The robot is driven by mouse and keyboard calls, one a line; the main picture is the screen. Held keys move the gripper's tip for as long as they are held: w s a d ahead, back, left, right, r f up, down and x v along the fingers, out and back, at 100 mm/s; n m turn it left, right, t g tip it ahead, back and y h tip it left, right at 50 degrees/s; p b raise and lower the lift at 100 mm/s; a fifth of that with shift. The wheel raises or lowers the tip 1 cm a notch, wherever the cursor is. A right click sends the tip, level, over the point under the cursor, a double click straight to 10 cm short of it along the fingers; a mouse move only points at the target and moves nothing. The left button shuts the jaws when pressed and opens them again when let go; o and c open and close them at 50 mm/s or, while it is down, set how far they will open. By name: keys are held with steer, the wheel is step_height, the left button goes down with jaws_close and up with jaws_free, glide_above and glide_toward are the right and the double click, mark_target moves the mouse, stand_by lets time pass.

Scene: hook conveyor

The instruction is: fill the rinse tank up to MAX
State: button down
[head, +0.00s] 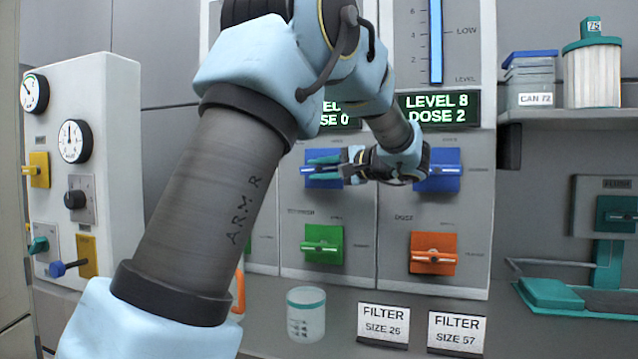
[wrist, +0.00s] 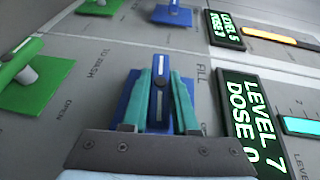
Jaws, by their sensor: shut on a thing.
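My gripper (head: 325,168) is shut on the handle of a blue valve (head: 318,181) in the middle of the panel. In the wrist view the gripper's teal fingers (wrist: 159,105) lie on both sides of that blue handle (wrist: 160,88), beside the label "FILL". The display (wrist: 252,120) beside it reads "LEVEL 7 DOSE 0". A cyan level bar (wrist: 303,125) shows at the right edge of the wrist view. My arm hides much of this display and gauge in the head view. I see no tank name and no MAX mark.
A neighbouring column has a "LEVEL 8 DOSE 2" display (head: 437,108), another blue valve (head: 450,170) and an orange valve (head: 433,253). A green valve (head: 322,245) is below my gripper. A beaker (head: 306,314) stands low in front. Dials and knobs are on the left panel (head: 105,150).

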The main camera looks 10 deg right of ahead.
steer(key=shift+b, duration=0.3)
stand_by(0.4)
steer(key=c, duration=0.7)
jaws_free()
steer(key=v, duration=1)
steer(key=shift+s+d+f+b, duration=0.3)
